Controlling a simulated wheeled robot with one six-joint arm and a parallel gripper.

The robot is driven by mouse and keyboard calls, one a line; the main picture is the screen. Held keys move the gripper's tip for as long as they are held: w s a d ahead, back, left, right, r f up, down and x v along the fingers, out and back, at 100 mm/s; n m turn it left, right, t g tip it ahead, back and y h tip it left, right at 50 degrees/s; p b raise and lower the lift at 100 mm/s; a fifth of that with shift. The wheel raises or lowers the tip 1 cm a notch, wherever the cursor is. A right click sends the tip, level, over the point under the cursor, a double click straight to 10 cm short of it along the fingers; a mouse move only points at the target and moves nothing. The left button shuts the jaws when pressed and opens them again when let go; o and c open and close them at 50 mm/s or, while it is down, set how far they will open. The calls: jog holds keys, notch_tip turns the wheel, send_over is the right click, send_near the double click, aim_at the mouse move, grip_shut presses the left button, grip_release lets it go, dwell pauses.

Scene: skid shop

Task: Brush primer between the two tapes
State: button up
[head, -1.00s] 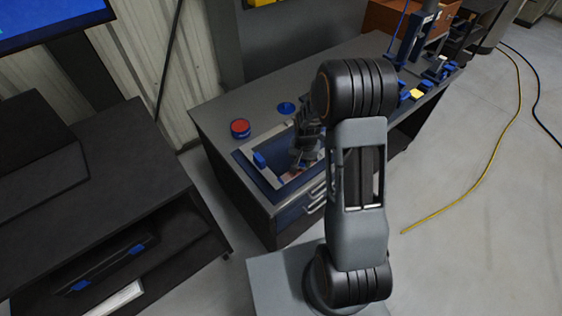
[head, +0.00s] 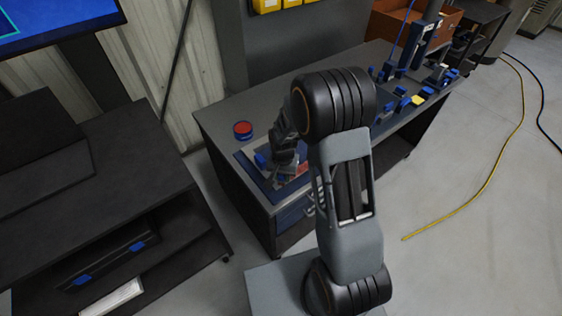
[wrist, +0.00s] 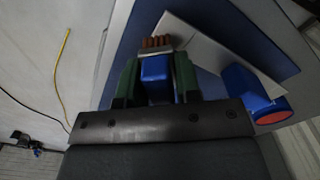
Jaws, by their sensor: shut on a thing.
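My gripper (wrist: 158,82) is shut on a brush (wrist: 156,68) with a blue handle and reddish-brown bristles. In the wrist view the bristles are over a pale flat panel (wrist: 205,50); I cannot tell whether they touch it. In the head view my gripper (head: 282,168) is low over the bench's near left corner, hiding much of the panel. A reddish patch (head: 304,168) shows beside it; I cannot tell whether it is bristles or primer. I cannot make out the two tapes.
The panel lies on a dark blue mat (head: 252,172). A blue block (wrist: 238,84) stands on the panel's edge, close to a red-topped round tin (head: 243,129). Blue fixtures (head: 400,98) stand farther right on the bench. A dark cart (head: 95,200) stands left.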

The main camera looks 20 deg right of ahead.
notch_tip(320, 180, up, 3)
jog(key=shift+p, duration=0.8)
notch_tip(320, 180, up, 2)
jog(key=shift+r+p, duration=0.1)
jog(key=shift+p, duration=0.7)
jog(key=shift+r+p, duration=1.05)
jog(key=shift+r, duration=0.55)
jog(key=shift+f, duration=0.1)
